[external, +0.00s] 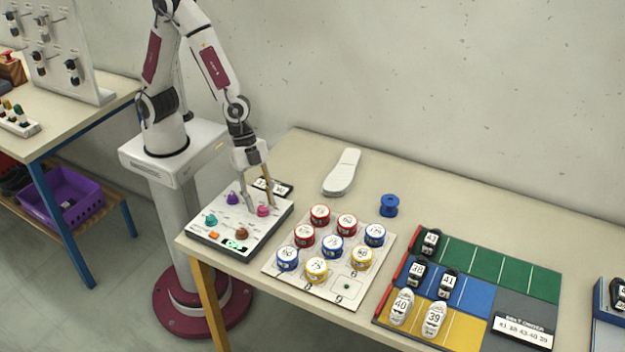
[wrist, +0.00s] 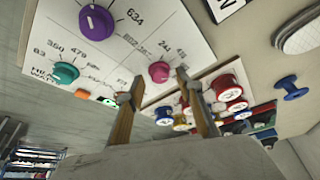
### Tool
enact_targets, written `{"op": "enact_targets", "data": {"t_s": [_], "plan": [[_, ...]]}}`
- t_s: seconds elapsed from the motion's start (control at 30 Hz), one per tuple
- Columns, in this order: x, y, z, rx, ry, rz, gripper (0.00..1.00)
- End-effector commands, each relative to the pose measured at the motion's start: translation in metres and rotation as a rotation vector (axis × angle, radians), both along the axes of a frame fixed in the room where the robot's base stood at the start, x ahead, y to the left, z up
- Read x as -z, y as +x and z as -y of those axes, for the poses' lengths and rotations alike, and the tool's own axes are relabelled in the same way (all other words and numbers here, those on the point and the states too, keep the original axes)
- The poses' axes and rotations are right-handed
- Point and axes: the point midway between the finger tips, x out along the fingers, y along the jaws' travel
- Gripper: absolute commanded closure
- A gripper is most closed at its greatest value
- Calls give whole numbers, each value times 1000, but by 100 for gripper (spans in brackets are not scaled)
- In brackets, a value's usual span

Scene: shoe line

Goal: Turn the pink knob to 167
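The pink knob (external: 263,211) sits at the right of a white control panel (external: 262,232) on the table. In the wrist view the pink knob (wrist: 159,72) shows just past the gap between my fingertips. Printed numbers surround it, too small to read surely; I cannot tell its setting. My gripper (external: 258,198) is open above the panel, close to the knob. In the wrist view its two fingers (wrist: 156,85) stand apart with nothing between them; I cannot tell whether either touches the knob.
The panel also has a purple knob (external: 233,199), a teal knob (external: 211,219), a brown knob (external: 242,233) and an orange switch (external: 214,235). A board of numbered tins (external: 333,246) stands to the right. A white sole (external: 342,172) and blue spool (external: 389,206) lie behind it.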

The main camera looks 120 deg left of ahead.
Motion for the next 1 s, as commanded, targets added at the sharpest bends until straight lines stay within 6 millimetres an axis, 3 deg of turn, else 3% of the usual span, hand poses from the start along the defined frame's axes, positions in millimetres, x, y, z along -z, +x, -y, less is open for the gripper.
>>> {"op": "enact_targets", "data": {"t_s": [0.4, 0.57, 1.0], "plan": [[2, 1, 0, 0, 1, 0, 64], [2, 1, 0, 0, 1, 0, 100], [3, 0, 1, -29, 3, -3, 100]]}}
